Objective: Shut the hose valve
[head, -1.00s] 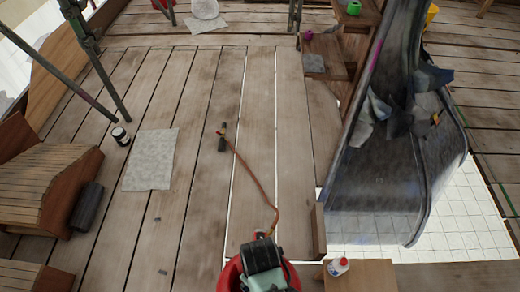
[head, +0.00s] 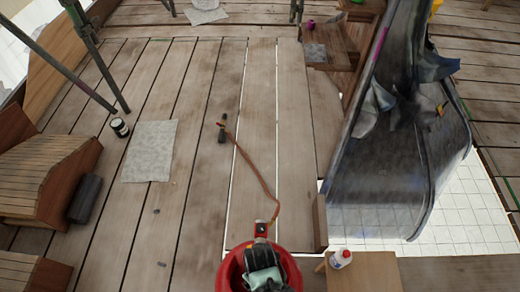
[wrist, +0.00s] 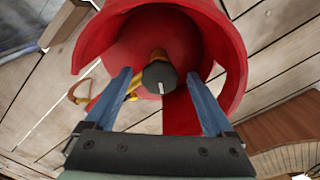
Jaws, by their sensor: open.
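A round black knob (wrist: 158,82) with a white line on its face sits on a brass stem inside an open-sided red housing (wrist: 225,45). The white line runs roughly up and down in the wrist view. I take this knob to be the hose valve. My gripper (wrist: 159,73) is open, its two blue fingers on either side of the knob with a gap at each side. In the head view the red housing (head: 228,272) is at the bottom edge, largely covered by my gripper, and the knob is hidden. An orange hose (head: 258,178) runs from it to a dark nozzle (head: 222,134).
A pale mat (head: 149,152) and a small dark can (head: 120,127) lie left on the planks. A dark chute (head: 375,190) stands at right. A white bottle (head: 341,259) stands on a wooden block (head: 370,272) near the housing.

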